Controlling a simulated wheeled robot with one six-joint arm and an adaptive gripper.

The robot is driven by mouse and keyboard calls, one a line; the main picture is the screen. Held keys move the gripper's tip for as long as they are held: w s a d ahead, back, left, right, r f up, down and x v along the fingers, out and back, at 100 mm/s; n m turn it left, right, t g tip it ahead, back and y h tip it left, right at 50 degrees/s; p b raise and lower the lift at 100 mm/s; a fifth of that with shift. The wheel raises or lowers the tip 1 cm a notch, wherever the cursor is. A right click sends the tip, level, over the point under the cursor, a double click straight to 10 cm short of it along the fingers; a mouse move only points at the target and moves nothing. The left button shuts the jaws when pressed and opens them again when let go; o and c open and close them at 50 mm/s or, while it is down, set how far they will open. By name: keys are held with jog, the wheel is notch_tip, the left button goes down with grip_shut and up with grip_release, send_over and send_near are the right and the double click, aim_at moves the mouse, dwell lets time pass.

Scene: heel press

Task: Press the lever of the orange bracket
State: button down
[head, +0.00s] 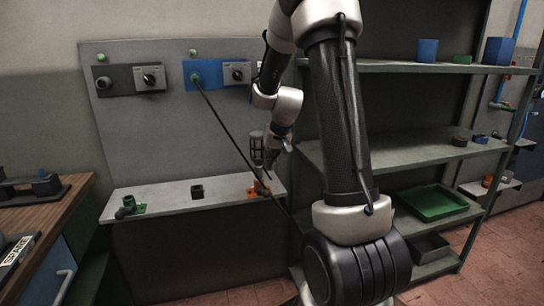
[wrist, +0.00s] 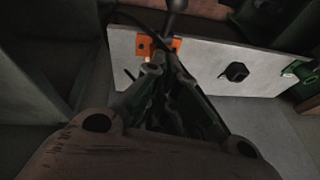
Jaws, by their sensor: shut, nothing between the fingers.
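The orange bracket (head: 254,191) sits on the right part of the pale ledge, partly hidden by my gripper. In the wrist view the orange bracket (wrist: 143,48) shows on both sides of my fingers, at the top of the picture. A dark rod with a rounded end (wrist: 172,18), seemingly its lever, rises just beyond the fingertips. My gripper (head: 265,176) points down over the bracket, shut and empty. In the wrist view my gripper (wrist: 164,58) has its fingertips over the bracket's middle. I cannot tell whether they touch the lever.
A black cable (head: 226,128) runs from the blue panel box (head: 206,76) down past my gripper, close to the fingers. A black socket (head: 197,191) and a green bracket (head: 127,208) stand left on the ledge (head: 165,201). Shelves (head: 410,147) stand at right.

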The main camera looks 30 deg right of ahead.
aim_at(265, 193)
notch_tip(265, 193, down, 8)
jog(key=a, duration=0.1)
jog(key=shift+a+r, duration=0.2)
jog(key=shift+r, duration=0.05)
